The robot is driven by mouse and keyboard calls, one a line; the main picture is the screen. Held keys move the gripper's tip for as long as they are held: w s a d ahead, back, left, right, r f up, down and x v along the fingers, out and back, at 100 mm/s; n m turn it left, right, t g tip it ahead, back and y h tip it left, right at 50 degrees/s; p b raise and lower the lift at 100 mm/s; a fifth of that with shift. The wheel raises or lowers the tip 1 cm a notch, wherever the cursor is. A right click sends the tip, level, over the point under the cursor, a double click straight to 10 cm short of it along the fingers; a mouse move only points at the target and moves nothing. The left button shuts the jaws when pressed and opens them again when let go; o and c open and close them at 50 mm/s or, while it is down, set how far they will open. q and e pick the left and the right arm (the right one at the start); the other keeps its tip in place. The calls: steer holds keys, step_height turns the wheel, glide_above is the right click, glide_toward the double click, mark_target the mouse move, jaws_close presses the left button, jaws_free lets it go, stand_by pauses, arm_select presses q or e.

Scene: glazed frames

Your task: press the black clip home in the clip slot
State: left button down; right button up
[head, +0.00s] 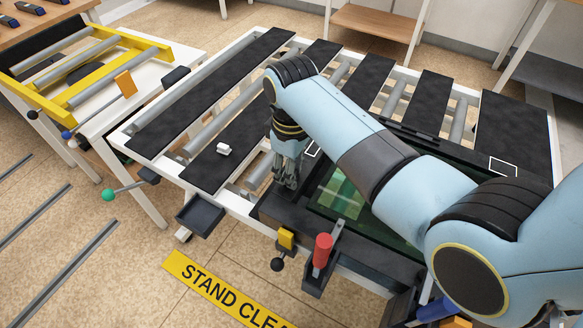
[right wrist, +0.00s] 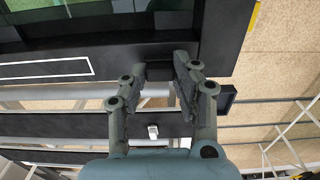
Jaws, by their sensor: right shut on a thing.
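My right gripper (head: 287,182) points down at the left end of the dark glazed frame (head: 275,207). In the right wrist view its fingers (right wrist: 160,78) are closed around a small dark block, which I take to be the black clip (right wrist: 159,71). The clip lies against or very near the frame's black edge (right wrist: 225,45); dark on dark, I cannot tell whether it touches or how deep it sits. The clip slot cannot be made out. In the head view the fingers hide the clip. My left gripper is not in view.
A small white piece (head: 223,149) lies on a black slat (head: 228,160). A yellow roller rack (head: 105,90) stands at left.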

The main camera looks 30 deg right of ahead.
steer(key=shift+f, duration=0.1)
stand_by(1.0)
steer(key=o, duration=1.1)
step_height(320, 180, up, 12)
